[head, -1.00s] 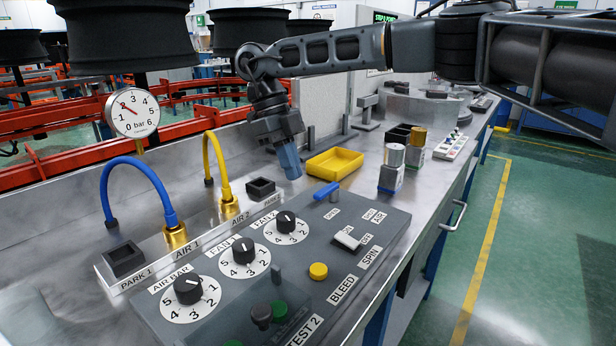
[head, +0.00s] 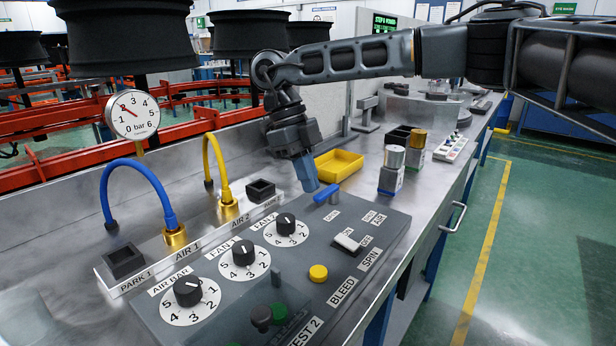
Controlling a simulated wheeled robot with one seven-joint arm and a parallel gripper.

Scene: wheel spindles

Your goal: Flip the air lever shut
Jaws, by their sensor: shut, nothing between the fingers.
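The air lever (head: 327,192) is a short blue handle near the far edge of the dark grey control panel (head: 385,240). Its bar slants up to the right, and small labels, too small to read surely, lie in front of it. My gripper (head: 311,187) points down with its blue fingers closed and empty. The fingertips are just left of the lever's left end, very close to it. I cannot tell whether they touch it.
A yellow tray (head: 338,166) sits right behind my gripper. Two capped bottles, one silver-topped (head: 392,172) and one gold-topped (head: 415,145), stand to the right. Black knobs (head: 286,224), a white rocker switch (head: 348,242) and a yellow button (head: 318,272) stand on the panel nearer me.

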